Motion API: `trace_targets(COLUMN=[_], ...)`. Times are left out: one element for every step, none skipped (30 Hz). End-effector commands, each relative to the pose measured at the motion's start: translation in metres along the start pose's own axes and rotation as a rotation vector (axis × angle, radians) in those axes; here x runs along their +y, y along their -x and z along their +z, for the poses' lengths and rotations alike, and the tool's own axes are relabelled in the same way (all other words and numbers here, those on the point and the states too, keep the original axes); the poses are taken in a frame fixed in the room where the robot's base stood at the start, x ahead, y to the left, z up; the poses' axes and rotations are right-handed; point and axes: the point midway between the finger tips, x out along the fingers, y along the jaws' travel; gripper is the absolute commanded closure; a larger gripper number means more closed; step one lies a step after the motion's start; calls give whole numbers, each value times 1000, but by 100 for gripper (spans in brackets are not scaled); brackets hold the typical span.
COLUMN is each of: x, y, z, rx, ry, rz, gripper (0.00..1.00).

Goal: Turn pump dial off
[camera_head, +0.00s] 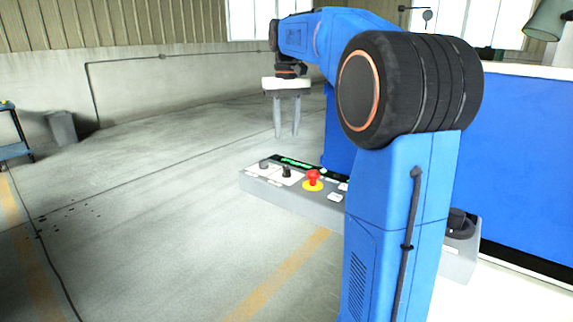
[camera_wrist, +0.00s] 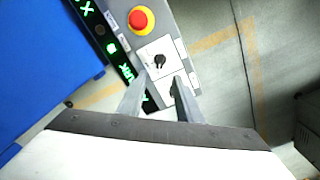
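A grey control panel (camera_head: 258,184) carries two small black dials on white plates, and I cannot read which is the pump dial. The outer dial (camera_head: 264,164) is at the panel's left end. The inner dial (camera_head: 286,171) is beside it, towards a red button. My gripper (camera_head: 287,134) points down above this end of the panel, open and empty, apart from both dials. In the wrist view, the inner dial (camera_wrist: 159,61) lies just beyond the fingertips of my gripper (camera_wrist: 160,78). The outer dial (camera_wrist: 173,91) shows between the fingers, close to the right one.
The red button (camera_head: 313,177) on a yellow base also shows in the wrist view (camera_wrist: 140,20). Green displays (camera_head: 297,162) line the panel's back. A larger black knob (camera_head: 460,222) is at its right end. A blue machine body (camera_head: 515,165) stands right. The floor left is free.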

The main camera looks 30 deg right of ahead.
Motion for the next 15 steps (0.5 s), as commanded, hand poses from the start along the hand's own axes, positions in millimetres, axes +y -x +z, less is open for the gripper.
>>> trace_targets(x=[0,0,0,0,0,0,0,0,0,0,0,0,0,0,0], y=[-10,-15,-22,-27,-33,-39,-45,-50,-57,-63,-68,-75,-80,-84,-90], z=[1,1,1,1,1,1,1,1,1,1,1,1,1,1,1], rx=[-2,-2,-2,-1,-2,-2,-2,-2,-1,-2,-2,-2,-2,-1,-1], ry=[0,0,0,0,0,0,0,0,0,0,0,0,0,0,0], rz=[0,0,0,0,0,0,0,0,0,0,0,0,0,0,0], gripper=[68,68,68,68,68,68,68,68,68,68,68,68,68,68,68])
